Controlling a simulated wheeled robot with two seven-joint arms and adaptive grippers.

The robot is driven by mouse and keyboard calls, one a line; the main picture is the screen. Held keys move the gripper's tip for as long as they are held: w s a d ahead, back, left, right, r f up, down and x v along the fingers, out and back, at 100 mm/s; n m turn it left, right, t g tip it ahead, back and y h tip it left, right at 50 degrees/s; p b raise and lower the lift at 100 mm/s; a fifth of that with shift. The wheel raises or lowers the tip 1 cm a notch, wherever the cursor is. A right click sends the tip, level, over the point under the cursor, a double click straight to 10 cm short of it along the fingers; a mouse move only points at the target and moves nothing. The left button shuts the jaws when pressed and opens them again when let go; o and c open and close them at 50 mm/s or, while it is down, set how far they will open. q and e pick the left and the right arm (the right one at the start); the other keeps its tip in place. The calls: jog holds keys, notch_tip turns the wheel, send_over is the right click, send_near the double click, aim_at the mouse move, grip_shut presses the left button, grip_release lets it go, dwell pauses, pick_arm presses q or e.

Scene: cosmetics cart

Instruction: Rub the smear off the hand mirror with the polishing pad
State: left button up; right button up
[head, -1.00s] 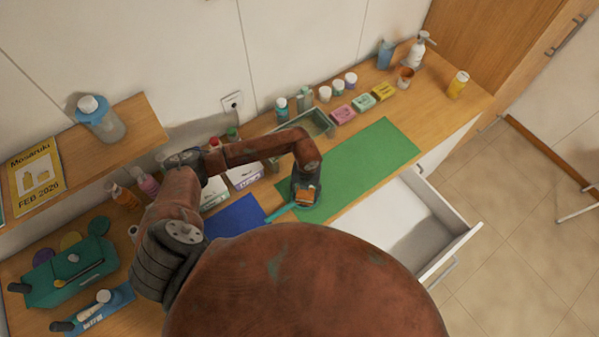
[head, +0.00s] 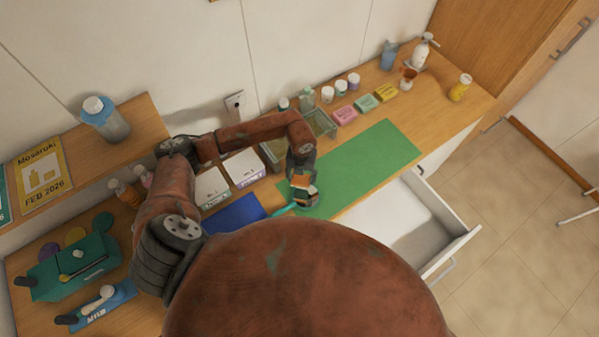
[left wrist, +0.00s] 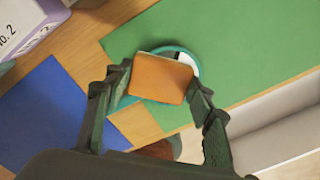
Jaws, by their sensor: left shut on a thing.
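My left gripper (head: 304,188) is shut on the polishing pad, an orange block (left wrist: 160,79) that shows between the fingers in the left wrist view. The hand mirror lies at the green mat's left end, and its teal rim (left wrist: 190,58) shows around the pad. Its teal handle (head: 281,210) points down-left towards the blue mat. The pad is over the mirror and hides most of its face; only a pale and dark strip shows. I cannot tell whether pad and glass touch, and no smear can be made out. My right gripper is not in view.
The green mat (head: 372,160) is clear to the right, and a blue mat (head: 233,213) lies to the left. White boxes (head: 244,167) and a green tray (head: 320,122) stand behind. An open white drawer (head: 432,225) juts out in front.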

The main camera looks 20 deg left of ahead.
pick_arm(q)
jog(key=shift+s+r+p, duration=0.1)
jog(key=shift+r+p, duration=0.45)
jog(key=shift+r, duration=0.7)
